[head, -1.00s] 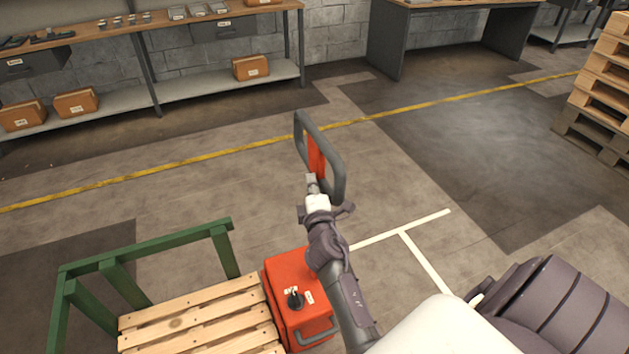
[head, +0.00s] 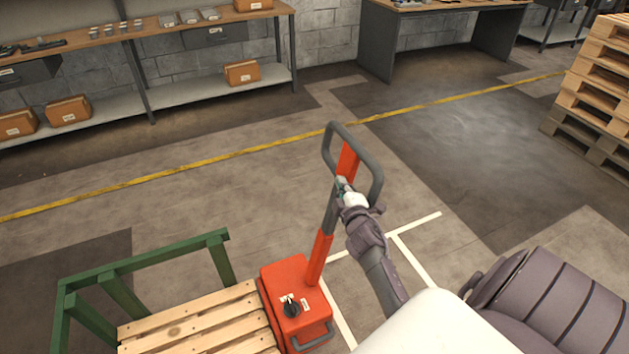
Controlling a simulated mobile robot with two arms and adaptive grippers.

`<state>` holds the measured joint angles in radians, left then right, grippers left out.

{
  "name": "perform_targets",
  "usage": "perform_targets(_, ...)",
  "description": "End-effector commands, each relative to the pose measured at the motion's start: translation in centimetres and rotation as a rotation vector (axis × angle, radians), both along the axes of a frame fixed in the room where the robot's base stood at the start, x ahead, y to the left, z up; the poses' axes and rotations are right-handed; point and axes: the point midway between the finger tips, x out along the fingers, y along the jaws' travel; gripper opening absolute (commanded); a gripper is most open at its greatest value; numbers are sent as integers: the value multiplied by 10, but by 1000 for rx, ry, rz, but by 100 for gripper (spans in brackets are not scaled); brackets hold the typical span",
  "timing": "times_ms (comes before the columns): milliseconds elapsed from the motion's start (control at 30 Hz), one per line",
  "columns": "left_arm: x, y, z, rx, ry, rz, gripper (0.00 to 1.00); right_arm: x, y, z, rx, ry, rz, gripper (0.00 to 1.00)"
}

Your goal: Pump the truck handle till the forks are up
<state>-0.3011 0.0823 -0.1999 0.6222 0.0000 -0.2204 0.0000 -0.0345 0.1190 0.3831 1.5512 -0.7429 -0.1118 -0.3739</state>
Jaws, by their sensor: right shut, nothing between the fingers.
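The pallet truck's handle has a grey loop grip (head: 373,165) on an orange and dark shaft (head: 322,255). The shaft rises from the orange pump housing (head: 290,278), which has a black knob (head: 291,307) on top. My right gripper (head: 343,184) is shut and empty. It is at the lower part of the loop, in front of the shaft's top; I cannot tell whether it touches. The handle leans up and to the right. The forks are hidden under the wooden pallet (head: 190,325). My left gripper is not in view.
A green frame (head: 150,258) stands around the pallet's far side. A workbench with a shelf (head: 200,95) runs along the back wall. Stacked pallets (head: 595,90) stand at the far right. The floor beyond the yellow line (head: 240,152) and around the handle is clear.

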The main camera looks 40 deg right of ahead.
Motion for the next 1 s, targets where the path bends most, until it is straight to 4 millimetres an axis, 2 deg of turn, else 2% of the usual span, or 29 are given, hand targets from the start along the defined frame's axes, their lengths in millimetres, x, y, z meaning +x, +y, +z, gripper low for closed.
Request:
perform_targets(33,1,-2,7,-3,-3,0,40,-6,-24,-1,27,0,-4,0)
perform_targets(200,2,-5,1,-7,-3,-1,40,-21,-84,-22,145,-30,-4,0)
perform_targets(300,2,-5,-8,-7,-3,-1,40,-28,-116,-36,209,-45,-5,0)
perform_targets(500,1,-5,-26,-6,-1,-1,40,-39,-161,-59,309,-70,-5,0)
perform_targets(733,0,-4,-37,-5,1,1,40,-46,-187,-72,372,-86,-4,0)
perform_targets(1000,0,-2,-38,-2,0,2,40,-47,-192,-75,389,-90,-4,0)
